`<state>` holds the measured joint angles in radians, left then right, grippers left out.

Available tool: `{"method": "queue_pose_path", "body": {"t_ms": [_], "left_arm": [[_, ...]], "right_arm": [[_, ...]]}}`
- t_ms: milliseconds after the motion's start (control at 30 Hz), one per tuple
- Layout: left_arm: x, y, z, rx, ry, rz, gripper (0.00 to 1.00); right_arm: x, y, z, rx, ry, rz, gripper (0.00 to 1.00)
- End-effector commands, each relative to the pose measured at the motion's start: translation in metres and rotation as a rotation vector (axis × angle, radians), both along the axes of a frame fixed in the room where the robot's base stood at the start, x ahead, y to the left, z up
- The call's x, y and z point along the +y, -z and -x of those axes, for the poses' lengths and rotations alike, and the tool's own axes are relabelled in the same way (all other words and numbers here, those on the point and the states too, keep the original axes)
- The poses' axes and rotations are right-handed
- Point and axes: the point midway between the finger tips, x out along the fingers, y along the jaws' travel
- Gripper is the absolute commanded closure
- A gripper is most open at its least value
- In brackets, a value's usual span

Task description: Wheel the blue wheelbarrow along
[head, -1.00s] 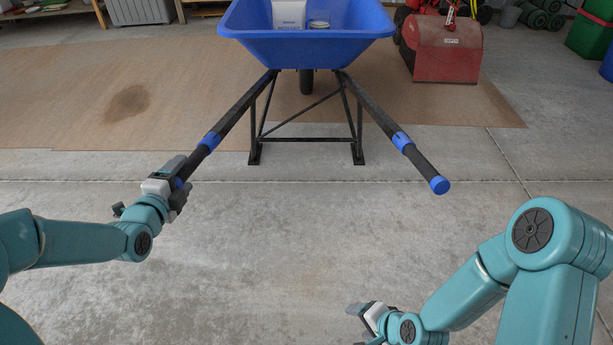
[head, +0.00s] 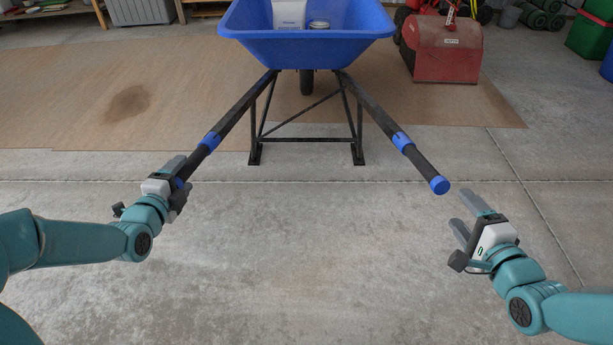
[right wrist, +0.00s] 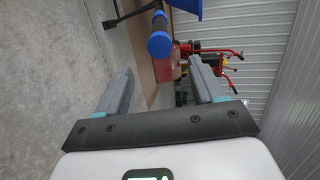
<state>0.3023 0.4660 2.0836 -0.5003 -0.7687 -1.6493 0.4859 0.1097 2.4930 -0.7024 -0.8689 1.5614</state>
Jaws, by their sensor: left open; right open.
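The blue wheelbarrow (head: 305,50) stands at the top centre of the head view, its two handles pointing toward me and its black stand legs on the floor. A white box and a small round item lie in its tub. My left gripper (head: 180,178) is open, with its fingers around the end of the left handle (head: 228,125). In the right wrist view, the right handle's blue end (right wrist: 159,44) shows ahead, between and beyond the fingers.
A brown mat (head: 180,90) lies under the wheelbarrow's front. A grey container (head: 140,10) stands at the back left. The near concrete floor is clear.

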Motion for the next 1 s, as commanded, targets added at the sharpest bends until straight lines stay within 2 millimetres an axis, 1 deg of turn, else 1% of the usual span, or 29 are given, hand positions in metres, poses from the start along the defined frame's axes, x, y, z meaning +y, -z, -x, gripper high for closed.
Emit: {"method": "queue_pose_path", "body": {"t_ms": [100, 700, 900, 1000], "left_arm": [[0.0, 0.0, 0.0, 0.0, 0.0, 0.0, 0.32], [0.0, 0.0, 0.0, 0.0, 0.0, 0.0, 0.32], [0.0, 0.0, 0.0, 0.0, 0.0, 0.0, 0.32], [0.0, 0.0, 0.0, 0.0, 0.0, 0.0, 0.32]], "right_arm": [[0.003, 0.004, -0.016, 0.0, -0.003, -0.002, 0.32], [0.014, 0.022, -0.093, 0.001, -0.003, 0.0, 0.32], [0.016, 0.027, -0.115, 0.0, -0.001, 0.0, 0.32], [0.018, 0.029, -0.122, 0.001, -0.002, 0.0, 0.32]]}}
